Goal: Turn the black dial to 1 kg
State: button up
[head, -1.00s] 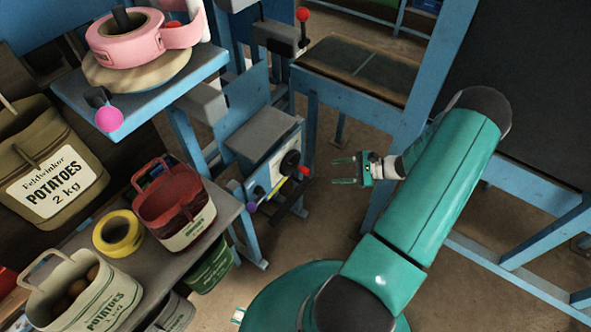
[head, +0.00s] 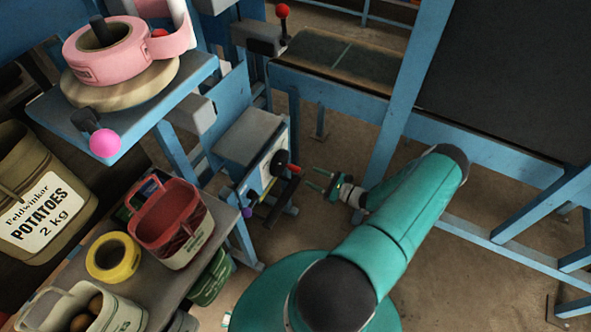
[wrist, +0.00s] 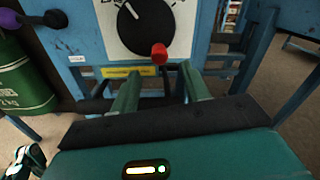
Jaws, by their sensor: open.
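The black dial (wrist: 137,26) is round, on a white scale plate on the front of a blue and grey box. Its white pointer line leans up and to the left in the wrist view. The scale's markings are cut off at the top, so I cannot read the setting. The dial also shows edge-on in the head view (head: 279,162). My gripper (wrist: 160,72) is open and empty, its two green fingers apart and below the dial in the wrist view. In the head view my gripper (head: 312,178) is to the right of the dial, with a gap between.
A red knob (wrist: 159,54) sticks out just below the dial, between the fingertips in the picture. A yellow label (wrist: 129,72) and a dark bar lie below. A green sack (wrist: 22,80) stands left. Blue table legs stand right; open floor lies between.

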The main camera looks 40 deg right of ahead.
aim_at(297, 170)
jog(key=x, duration=0.7)
jog(key=shift+w+a, duration=0.15)
jog(key=shift+w, duration=0.2)
jog(key=c, duration=1)
